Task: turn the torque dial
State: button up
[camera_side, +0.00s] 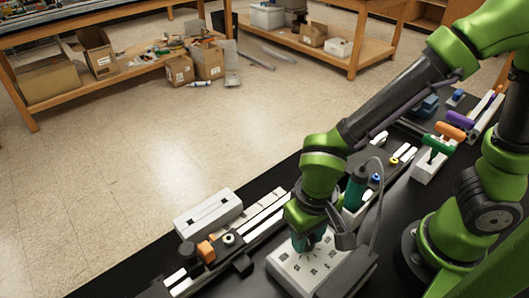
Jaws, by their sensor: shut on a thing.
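A white panel box (293,270) with dark markings on its top stands on the black table at the lower middle. My gripper (306,247) points down over this panel, at its upper part. The fingertips and what is between them are mostly hidden by my wrist and the gripper body. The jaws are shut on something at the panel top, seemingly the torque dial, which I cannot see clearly. Dark marks fan out on the panel just below the gripper.
A grey-white slotted block (208,213) and a rail with an orange piece (206,251) lie left of the panel. A green-handled tool (357,187) stands right of my wrist. Orange and green handled tools (438,145) sit in a white holder farther right. A cable loops beside my wrist.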

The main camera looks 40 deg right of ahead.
jog(key=o, duration=1)
jog(key=shift+o, duration=0.2)
notch_tip(320, 180, up, 17)
